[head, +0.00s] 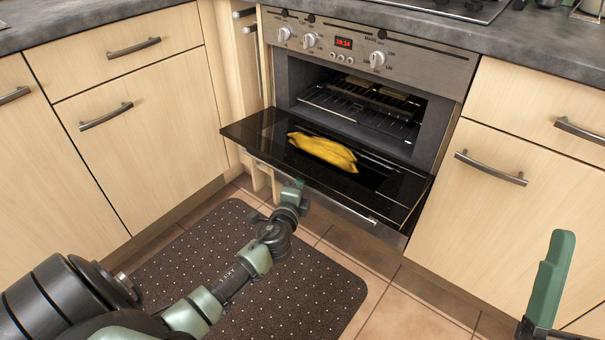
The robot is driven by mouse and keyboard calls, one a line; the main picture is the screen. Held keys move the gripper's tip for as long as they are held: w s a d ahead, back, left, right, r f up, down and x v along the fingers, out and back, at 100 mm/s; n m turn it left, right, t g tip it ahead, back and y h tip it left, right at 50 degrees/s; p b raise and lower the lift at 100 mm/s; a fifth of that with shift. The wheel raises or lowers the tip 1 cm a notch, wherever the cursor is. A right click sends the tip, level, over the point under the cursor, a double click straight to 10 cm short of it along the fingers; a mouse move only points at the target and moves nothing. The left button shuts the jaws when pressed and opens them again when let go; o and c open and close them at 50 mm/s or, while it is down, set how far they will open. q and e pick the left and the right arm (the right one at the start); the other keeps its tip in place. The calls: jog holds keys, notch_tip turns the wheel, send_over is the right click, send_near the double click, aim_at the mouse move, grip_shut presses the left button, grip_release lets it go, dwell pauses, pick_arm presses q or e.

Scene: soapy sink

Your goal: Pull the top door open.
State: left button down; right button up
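The oven's top door (250,131) is swung down to about level, its dark glass inner face up and the cavity (362,105) exposed. A yellow, banana-like bundle (322,151) lies on or just above the door's inner face. The door's metal handle bar (345,205) runs below its front edge. My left gripper (292,192) is just in front of and below that edge, near the handle; its finger gap and any contact are unclear. My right gripper (553,278) is at the lower right, away from the oven; one green finger stands apart, nothing beside it.
Wire racks (370,110) sit inside the oven. Knobs and a red display (343,43) are above. Wooden cabinets with metal handles flank it, one handle (491,168) at right. A dark dotted mat (215,265) lies on the tiled floor. A grey countertop (75,20) runs above.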

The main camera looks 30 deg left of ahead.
pick_arm(q)
jog(key=shift+r+p, duration=0.5)
jog(key=shift+p, duration=0.3)
jog(key=shift+r+g+p, duration=0.25)
jog(key=shift+g+p, duration=0.05)
jog(key=shift+p, duration=0.45)
pick_arm(e)
jog(key=w+f+g+h, duration=0.3)
jog(key=w+f+g, duration=0.4)
jog(key=f, duration=0.4)
pick_arm(q)
jog(key=shift+r+p, duration=0.25)
jog(key=shift+p, duration=0.5)
jog(key=shift+s+r+p, duration=0.1)
jog(key=shift+p, duration=0.35)
pick_arm(e)
jog(key=s+d+f+g+h, duration=0.1)
jog(key=s+f+g, duration=0.1)
jog(key=f+g, duration=0.2)
jog(key=s+d+f+g+h, duration=0.1)
jog(key=s+f+g, duration=0.2)
jog(key=f, duration=0.5)
jog(key=shift+d+f+m+g, duration=0.3)
jog(key=shift+d+f+g, duration=0.1)
jog(key=shift+g, duration=0.2)
